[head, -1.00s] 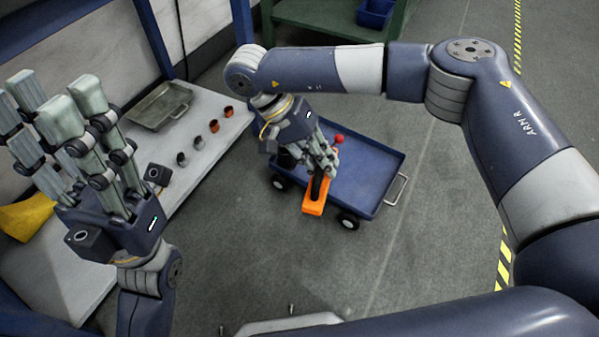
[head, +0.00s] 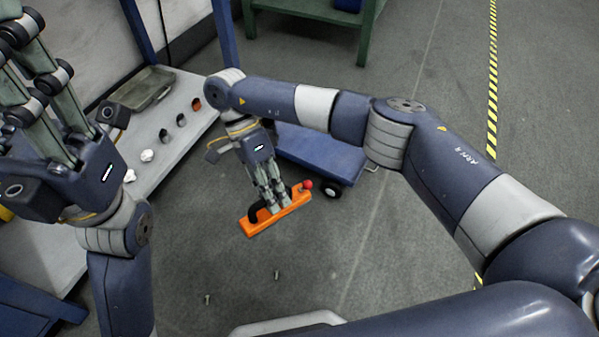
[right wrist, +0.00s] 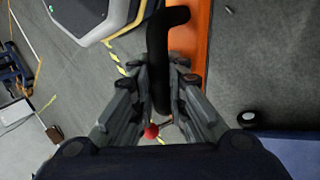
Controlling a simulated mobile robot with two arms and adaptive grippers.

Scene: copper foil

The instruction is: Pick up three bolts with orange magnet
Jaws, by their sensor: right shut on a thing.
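The orange magnet (head: 262,222) is a long bar with a black handle (head: 256,209) and a red knob (head: 306,185). My right gripper (head: 277,200) is shut on its handle and holds it above the floor, in front of the blue cart. In the right wrist view the black handle (right wrist: 163,60) is between the fingers, with the orange bar (right wrist: 190,45) beyond it. Two small bolts stand on the grey floor, one (head: 276,274) below the magnet in the picture, one (head: 207,299) further left. My left gripper (head: 15,55) is open and empty at the left edge, fingertips partly cut off.
The blue cart (head: 320,155) stands behind the magnet, partly hidden by my right arm. A grey bench (head: 150,130) at the left holds a metal tray (head: 146,88) and several small pieces. A green table (head: 318,12) is at the back. The floor around the bolts is clear.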

